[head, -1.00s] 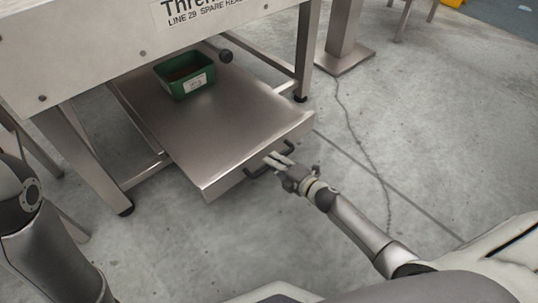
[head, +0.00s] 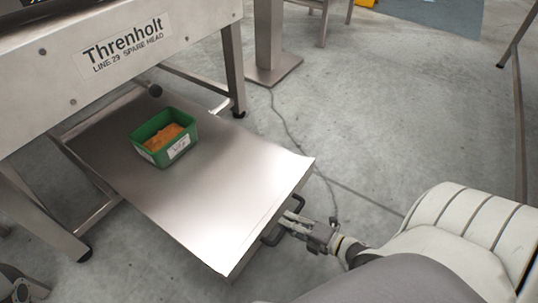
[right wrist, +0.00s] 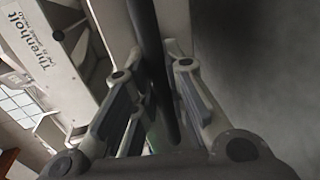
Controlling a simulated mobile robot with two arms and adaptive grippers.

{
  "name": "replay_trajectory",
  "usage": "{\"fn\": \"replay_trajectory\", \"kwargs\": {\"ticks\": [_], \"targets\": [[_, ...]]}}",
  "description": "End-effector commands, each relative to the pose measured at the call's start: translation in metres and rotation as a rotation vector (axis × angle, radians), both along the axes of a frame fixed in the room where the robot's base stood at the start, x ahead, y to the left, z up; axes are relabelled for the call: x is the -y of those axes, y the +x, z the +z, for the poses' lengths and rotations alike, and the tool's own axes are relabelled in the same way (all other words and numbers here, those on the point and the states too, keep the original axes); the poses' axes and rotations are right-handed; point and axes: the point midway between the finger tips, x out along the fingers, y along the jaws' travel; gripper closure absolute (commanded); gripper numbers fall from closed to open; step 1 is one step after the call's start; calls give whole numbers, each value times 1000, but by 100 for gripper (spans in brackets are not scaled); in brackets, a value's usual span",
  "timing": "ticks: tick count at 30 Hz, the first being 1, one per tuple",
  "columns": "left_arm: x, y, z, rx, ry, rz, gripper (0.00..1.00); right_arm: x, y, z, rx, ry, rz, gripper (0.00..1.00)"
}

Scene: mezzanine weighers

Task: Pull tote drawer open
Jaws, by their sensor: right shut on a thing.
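The tote drawer (head: 225,190) is a flat brushed-metal tray, pulled well out from under the Threnholt machine. A green tote (head: 165,137) with a white label and orange-brown contents sits on its far part. A dark bar handle (head: 268,240) is on the drawer's front edge. My right gripper (head: 286,222) is shut on this handle, with its arm coming from the lower right. In the right wrist view the dark handle bar (right wrist: 150,50) runs between the two fingers (right wrist: 160,95). My left gripper is out of view; only a bit of that arm shows at lower left.
The Threnholt machine (head: 60,75) stands over the drawer on metal legs. A metal post on a base plate (head: 273,70) stands behind, with a cable on the floor. The concrete floor (head: 400,120) at right is mostly clear.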

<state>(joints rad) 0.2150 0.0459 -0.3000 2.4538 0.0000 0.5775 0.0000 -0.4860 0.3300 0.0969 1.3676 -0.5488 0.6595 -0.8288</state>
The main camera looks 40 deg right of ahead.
Motion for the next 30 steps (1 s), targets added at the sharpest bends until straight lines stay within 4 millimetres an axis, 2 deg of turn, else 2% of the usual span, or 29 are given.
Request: {"fn": "replay_trajectory", "kwargs": {"ticks": [1, 4, 12, 18, 30], "targets": [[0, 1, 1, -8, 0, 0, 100, 5, -14, 0, -6, 1, -3, 100], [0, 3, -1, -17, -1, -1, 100, 12, -34, 0, -6, -1, -2, 100], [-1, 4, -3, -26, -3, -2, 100, 25, -70, -1, -3, 0, -1, 100], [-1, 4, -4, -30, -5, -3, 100, 29, -79, 0, -1, 0, -1, 100], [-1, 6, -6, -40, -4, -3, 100, 30, -81, 0, 0, 1, 0, 100]]}}
